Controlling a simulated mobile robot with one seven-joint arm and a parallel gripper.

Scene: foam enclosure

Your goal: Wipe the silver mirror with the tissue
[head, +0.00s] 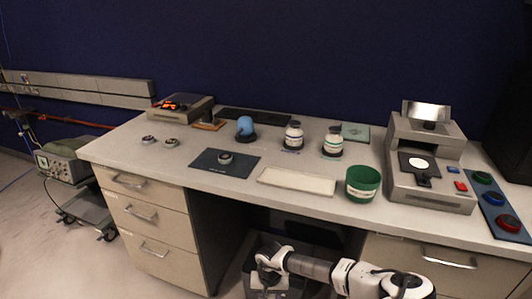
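A tilted silver plate, apparently the mirror (427,111), stands on top of the beige device at the right of the desk. A rounded light blue thing (245,125) sits on a small dark base near the back middle; it may be the tissue, but I cannot be sure at this size. My gripper (266,278) is low at the bottom edge, in front of the desk and below its top, far from both. Its fingertips are too small and dark to read.
The beige device (440,148) fills the right end, beside a panel with coloured buttons (497,206). A green cup (362,184), a pale tray (297,181), two white bottles (293,136) and a dark mat (236,168) stand on the desk (130,143). Drawers (150,212) flank an open gap.

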